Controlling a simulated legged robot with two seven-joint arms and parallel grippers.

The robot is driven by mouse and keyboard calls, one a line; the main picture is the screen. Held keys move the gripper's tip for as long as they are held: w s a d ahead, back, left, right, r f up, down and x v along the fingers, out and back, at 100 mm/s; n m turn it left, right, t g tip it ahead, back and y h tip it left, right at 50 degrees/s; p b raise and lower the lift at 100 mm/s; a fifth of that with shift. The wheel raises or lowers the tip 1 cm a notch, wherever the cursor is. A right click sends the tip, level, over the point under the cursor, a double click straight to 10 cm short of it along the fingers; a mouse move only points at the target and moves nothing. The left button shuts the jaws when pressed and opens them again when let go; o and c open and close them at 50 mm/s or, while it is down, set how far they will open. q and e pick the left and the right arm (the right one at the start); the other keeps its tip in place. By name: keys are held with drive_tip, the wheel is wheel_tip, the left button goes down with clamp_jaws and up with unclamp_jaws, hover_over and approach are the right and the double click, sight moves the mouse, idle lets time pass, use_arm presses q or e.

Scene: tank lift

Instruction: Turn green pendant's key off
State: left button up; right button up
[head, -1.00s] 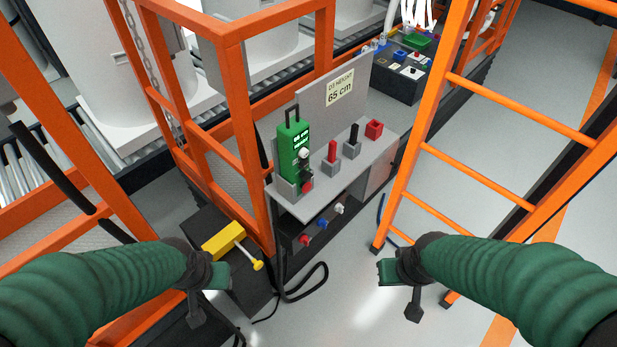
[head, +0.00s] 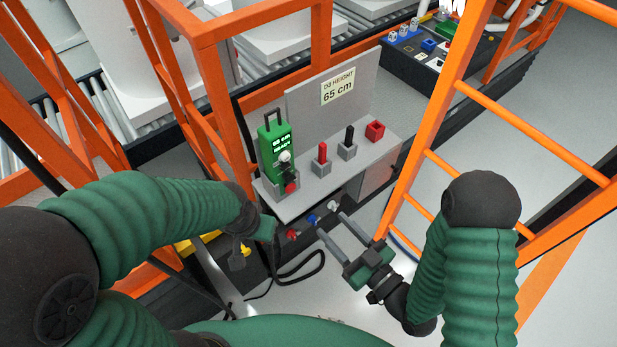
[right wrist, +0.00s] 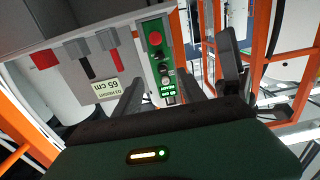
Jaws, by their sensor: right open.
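The green pendant (head: 275,141) stands upright in a grey holder at the left end of the grey shelf, its lit display reading 65 cm and what looks like READY. The key's turn position is too small to tell. My right gripper (head: 327,220) is open and empty, in front of and below the shelf. In the right wrist view the pendant (right wrist: 152,30) appears upside down beyond the spread fingers. My left gripper (head: 264,229) is by the shelf's lower left; its jaws are unclear.
On the shelf (head: 318,187) stand a red lever (head: 322,154), a black lever (head: 349,138) and a red block (head: 375,130). A sign (head: 339,87) reads 65 cm. Orange railing (head: 217,110) rises at left, an orange ladder (head: 433,120) at right. A black cable (head: 303,272) hangs below.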

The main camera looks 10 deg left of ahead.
drive_tip(key=s+b+x, duration=0.1)
drive_tip(key=b+x, duration=0.2)
drive_tip(key=b, duration=1)
approach(293, 181)
drive_tip(key=x, duration=0.8)
drive_tip(key=shift+a+f, duration=0.15)
drive_tip(key=shift+a, duration=0.15)
drive_tip(key=shift+w+a, duration=0.15)
drive_tip(key=shift+w, duration=0.1)
use_arm(q)
drive_tip(key=s+x, duration=0.3)
drive_tip(key=x, duration=1)
drive_tip(key=shift+a+f, duration=0.15)
drive_tip(key=shift+f, duration=0.2)
drive_tip(key=shift+s, duration=0.1)
